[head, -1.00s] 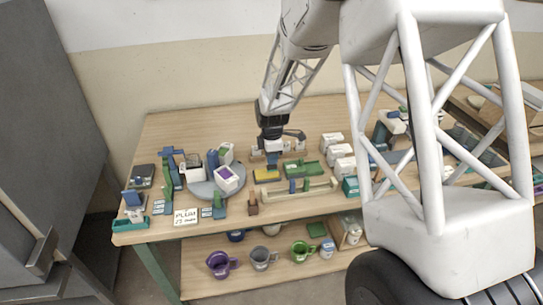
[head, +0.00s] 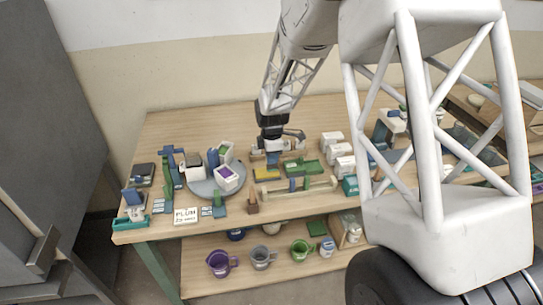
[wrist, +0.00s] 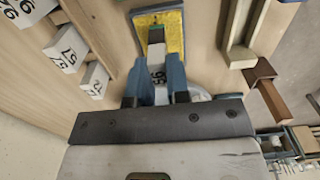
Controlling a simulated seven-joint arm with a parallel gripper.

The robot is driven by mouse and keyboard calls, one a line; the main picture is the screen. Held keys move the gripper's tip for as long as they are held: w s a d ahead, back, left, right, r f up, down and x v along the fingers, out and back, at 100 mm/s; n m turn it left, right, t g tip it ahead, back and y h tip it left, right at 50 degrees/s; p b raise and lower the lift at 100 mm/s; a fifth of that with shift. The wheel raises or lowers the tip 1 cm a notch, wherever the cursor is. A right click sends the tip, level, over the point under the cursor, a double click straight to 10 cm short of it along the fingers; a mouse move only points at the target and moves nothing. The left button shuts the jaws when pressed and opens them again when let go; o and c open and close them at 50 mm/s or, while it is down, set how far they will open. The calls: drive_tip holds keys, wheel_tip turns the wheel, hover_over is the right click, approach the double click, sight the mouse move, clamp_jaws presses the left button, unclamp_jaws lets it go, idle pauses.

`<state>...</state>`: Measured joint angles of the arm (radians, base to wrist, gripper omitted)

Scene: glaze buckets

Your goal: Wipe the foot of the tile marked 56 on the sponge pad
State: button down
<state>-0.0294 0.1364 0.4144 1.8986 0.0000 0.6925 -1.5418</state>
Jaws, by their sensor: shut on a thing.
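The tile marked 56 (wrist: 157,72) is a pale block with a dark number on its face and a green end. My gripper (wrist: 156,62) is shut on it, one blue-grey finger on each side. The sponge pad (wrist: 174,22) is yellow with a blue-grey border. In the wrist view the tile's green end overlaps the pad; I cannot tell whether they touch. In the head view my gripper (head: 273,158) is just behind and above the yellow sponge pad (head: 264,174). The tile is too small to make out there.
White numbered blocks (wrist: 66,49) stand left in the wrist view. In the head view, a green tray (head: 302,168) is right of the pad, a pale rail (head: 320,188) in front, and a grey round stand (head: 202,188) with boxes to the left. Mugs (head: 221,263) sit on the lower shelf.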

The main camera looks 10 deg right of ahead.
drive_tip(key=shift+f, duration=0.55)
idle(1.5)
drive_tip(key=shift+a, duration=0.15)
drive_tip(key=shift+a, duration=0.65)
drive_tip(key=shift+a+r, duration=0.1)
drive_tip(key=shift+a, duration=0.2)
drive_tip(key=shift+a, duration=0.65)
drive_tip(key=shift+d, duration=0.2)
idle(0.4)
drive_tip(key=shift+d, duration=0.7)
drive_tip(key=shift+d, duration=0.1)
drive_tip(key=shift+d, duration=0.75)
